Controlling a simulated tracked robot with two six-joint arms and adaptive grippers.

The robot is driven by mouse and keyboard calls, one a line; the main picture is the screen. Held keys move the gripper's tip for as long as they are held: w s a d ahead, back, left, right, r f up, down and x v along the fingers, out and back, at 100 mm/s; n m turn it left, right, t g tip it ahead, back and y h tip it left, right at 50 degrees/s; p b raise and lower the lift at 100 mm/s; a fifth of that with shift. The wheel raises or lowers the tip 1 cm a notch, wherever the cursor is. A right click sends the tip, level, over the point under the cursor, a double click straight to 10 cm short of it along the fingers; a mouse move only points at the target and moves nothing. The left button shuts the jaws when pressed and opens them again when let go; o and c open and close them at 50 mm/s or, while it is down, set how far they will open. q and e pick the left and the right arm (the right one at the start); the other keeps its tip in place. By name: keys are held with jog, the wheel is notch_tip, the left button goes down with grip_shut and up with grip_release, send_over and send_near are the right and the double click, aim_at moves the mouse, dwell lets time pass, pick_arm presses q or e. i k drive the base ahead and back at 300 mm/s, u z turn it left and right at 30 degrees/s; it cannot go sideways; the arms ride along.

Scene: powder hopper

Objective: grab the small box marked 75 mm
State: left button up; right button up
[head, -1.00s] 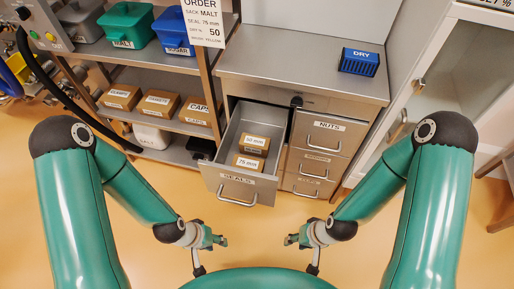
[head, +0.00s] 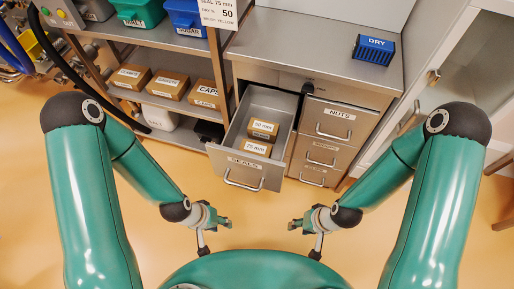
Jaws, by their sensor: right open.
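The small box marked 75 mm (head: 256,147) lies in the open drawer labelled SEALS (head: 224,152), near the drawer's front. A similar box marked 50 mm (head: 263,128) sits just behind it in the same drawer. My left gripper (head: 226,222) is in front of and below the drawer, apart from it; its fingers are small in the view and I cannot tell how they stand. My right gripper (head: 293,224) is open and empty, also in front of the drawer, facing the left one. Neither gripper touches a box.
Closed drawers, the top one marked NUTS (head: 334,125), stand right of the open drawer. A blue DRY box (head: 373,50) sits on the steel counter (head: 300,45). Orange floor is clear around my arms.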

aim_at(253, 147)
jog(key=u, duration=1.5)
jog(key=i, duration=0.1)
jog(key=z, duration=3.05)
jog(key=k, duration=1.3)
jog(key=u, duration=1.4)
jog(key=i, duration=1)
jog(key=u, duration=0.1)
